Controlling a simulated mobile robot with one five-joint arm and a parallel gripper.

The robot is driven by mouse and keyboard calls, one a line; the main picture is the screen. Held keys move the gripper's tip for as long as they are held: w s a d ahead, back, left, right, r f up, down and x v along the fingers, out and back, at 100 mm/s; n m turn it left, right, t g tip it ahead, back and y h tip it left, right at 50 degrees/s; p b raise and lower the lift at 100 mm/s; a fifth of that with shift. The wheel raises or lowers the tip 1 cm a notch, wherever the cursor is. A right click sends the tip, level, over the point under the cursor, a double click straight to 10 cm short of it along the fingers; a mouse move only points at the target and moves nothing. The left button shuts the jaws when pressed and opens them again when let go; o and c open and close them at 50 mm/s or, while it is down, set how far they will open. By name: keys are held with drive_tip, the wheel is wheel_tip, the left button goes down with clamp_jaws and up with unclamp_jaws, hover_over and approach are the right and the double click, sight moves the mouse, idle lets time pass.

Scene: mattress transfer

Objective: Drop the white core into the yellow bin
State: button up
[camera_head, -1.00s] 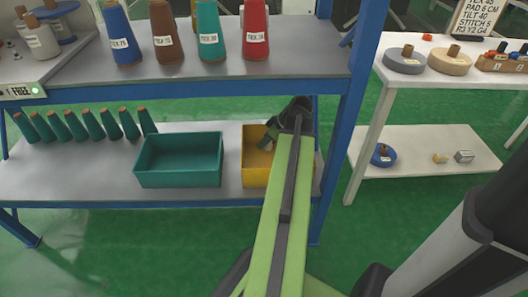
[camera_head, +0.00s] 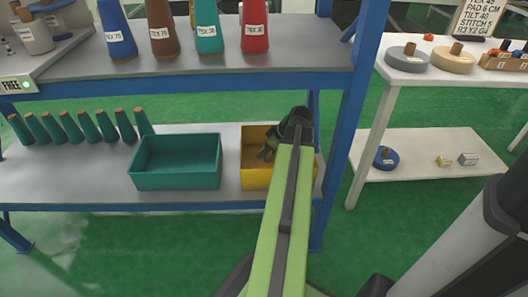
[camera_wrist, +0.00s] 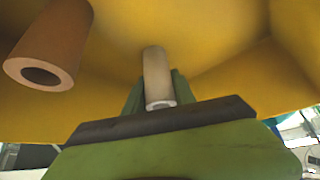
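The yellow bin (camera_head: 255,178) stands on the lower shelf, to the right of the teal bin. My gripper (camera_head: 268,151) reaches down into it, and the arm hides the bin's right part. In the wrist view the white core (camera_wrist: 157,72), a pale beige-white tube, sits between the two green fingers of my gripper (camera_wrist: 157,88), which appear closed on its sides. Yellow bin walls (camera_wrist: 225,85) surround it. The head view does not show the white core.
A brown core (camera_wrist: 50,45) is at the left of the wrist view against the yellow. A teal bin (camera_head: 177,181) stands to the left, with several green cones (camera_head: 75,127) behind it. A blue shelf post (camera_head: 345,130) rises close to the right of my arm.

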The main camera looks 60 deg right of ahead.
drive_tip(key=shift+o, duration=1.3)
drive_tip(key=shift+r, duration=0.1)
drive_tip(key=p+v, duration=1.1)
drive_tip(key=v, duration=0.1)
drive_tip(key=shift+r, duration=0.55)
